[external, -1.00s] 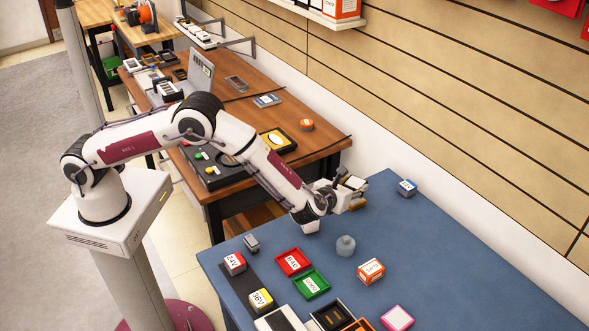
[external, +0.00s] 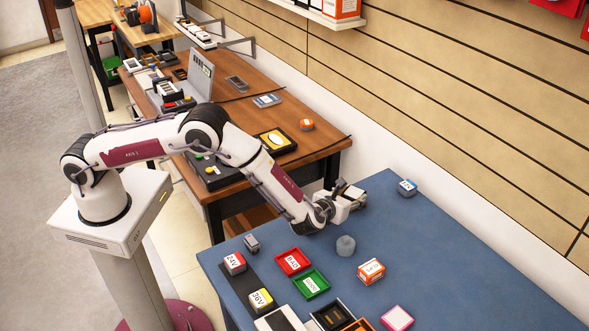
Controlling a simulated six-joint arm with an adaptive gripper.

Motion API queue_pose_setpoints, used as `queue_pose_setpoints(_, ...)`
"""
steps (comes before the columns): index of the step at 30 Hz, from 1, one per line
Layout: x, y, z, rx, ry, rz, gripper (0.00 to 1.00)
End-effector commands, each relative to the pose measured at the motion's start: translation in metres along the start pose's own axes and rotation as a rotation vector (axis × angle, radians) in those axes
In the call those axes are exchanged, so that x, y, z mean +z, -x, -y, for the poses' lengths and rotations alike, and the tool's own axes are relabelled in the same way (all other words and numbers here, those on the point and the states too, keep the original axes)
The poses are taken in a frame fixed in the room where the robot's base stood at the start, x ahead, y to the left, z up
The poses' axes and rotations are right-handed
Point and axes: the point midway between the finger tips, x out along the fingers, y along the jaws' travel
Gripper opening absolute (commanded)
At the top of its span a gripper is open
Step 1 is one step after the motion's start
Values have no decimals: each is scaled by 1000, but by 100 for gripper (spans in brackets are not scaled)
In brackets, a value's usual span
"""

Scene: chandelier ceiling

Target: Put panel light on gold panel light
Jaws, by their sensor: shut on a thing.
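My gripper (external: 347,197) is above the far middle of the blue table and points away to the right. It is shut on a small pale-topped piece (external: 356,195), seemingly the panel light, held above the table. The fingers hide part of it. Near the front edge lie flat square pieces: a black-framed one with a dark gold-brown centre (external: 330,316), an orange-framed one (external: 358,326) and a pink-framed white one (external: 397,318). I cannot tell for sure which of these is the gold panel light.
Below my gripper stands a grey knobbed piece (external: 345,246). Nearby are a red tray (external: 292,262), a green tray (external: 311,283) and an orange-white box (external: 371,271). A blue-white block (external: 407,188) sits at the far edge. The right side of the blue table (external: 465,260) is clear.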

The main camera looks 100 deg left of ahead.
Motion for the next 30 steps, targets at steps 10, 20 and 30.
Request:
queue_pose_setpoints(10, -2, -1, 0, 0, 0, 0, 19)
queue_pose_setpoints(20, -2, -1, 0, 0, 0, 0, 58)
queue_pose_setpoints(30, 0, 5, 1, -1, -1, 0, 58)
